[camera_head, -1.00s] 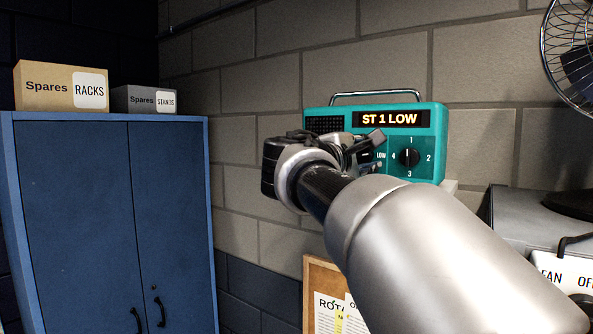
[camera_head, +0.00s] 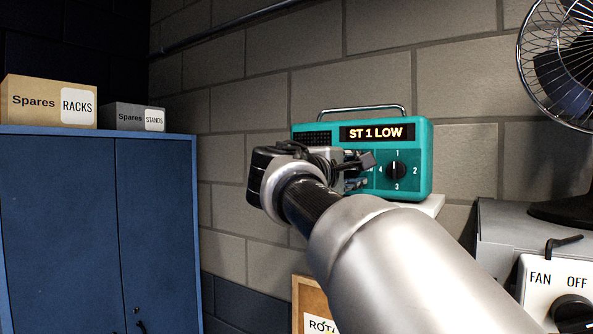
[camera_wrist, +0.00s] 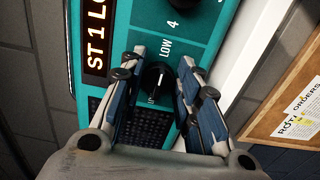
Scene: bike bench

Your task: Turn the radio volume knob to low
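The teal radio (camera_head: 415,190) stands against the wall in the head view. Its lit display (camera_head: 377,133) reads "ST 1 LOW". The station knob (camera_head: 397,170) points up at 1. My gripper (camera_wrist: 161,62) is open, with one finger on each side of the volume knob and visible gaps between. In the head view my gripper (camera_head: 362,165) is at the radio's front and hides the volume knob.
The radio rests on a pale shelf (camera_head: 432,205). A fan (camera_head: 560,75) stands at right on a grey unit with a FAN OFF knob (camera_head: 572,312). A corkboard (camera_head: 302,295) hangs below. A blue cabinet (camera_head: 60,220) with two spares boxes is at left.

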